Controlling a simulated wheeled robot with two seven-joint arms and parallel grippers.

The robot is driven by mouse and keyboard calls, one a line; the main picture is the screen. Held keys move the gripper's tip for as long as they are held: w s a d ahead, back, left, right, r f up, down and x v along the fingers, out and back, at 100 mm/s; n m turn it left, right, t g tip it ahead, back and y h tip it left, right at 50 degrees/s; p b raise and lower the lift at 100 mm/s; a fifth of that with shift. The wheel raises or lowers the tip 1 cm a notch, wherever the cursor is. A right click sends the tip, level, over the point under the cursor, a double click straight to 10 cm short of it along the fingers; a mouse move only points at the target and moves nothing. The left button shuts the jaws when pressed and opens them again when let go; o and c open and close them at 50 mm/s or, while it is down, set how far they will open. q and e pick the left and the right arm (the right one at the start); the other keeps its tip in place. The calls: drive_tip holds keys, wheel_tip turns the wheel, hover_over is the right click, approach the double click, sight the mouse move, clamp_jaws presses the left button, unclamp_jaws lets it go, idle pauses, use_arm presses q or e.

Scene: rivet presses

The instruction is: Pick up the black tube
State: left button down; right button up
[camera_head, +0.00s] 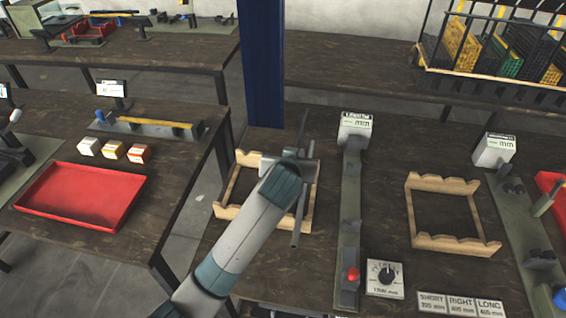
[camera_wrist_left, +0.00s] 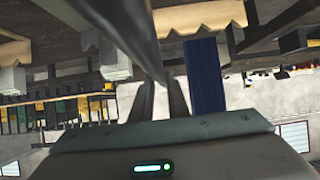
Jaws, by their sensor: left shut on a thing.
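The black tube (camera_head: 297,222) is a long, thin, dark rod over the left wooden rack in the head view. It also shows in the left wrist view (camera_wrist_left: 132,32), large and running up past the fingers. My left gripper (camera_head: 298,165) is shut on the tube near its middle, partly hidden by my own wrist. In the left wrist view, both fingers (camera_wrist_left: 160,95) point at the tube. The tube looks raised above the rack, with its exact height hard to tell. My right gripper is not in view.
The left wooden rack (camera_head: 229,211) lies under my gripper, and a second, empty rack (camera_head: 441,183) lies to the right. A press with a red knob (camera_head: 350,274) stands between them. A blue post (camera_head: 262,65) rises behind. A red tray (camera_head: 80,194) is on the left table.

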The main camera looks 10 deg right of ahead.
use_arm(q)
drive_tip(key=shift+d+r, duration=0.15)
drive_tip(key=shift+d, duration=0.1)
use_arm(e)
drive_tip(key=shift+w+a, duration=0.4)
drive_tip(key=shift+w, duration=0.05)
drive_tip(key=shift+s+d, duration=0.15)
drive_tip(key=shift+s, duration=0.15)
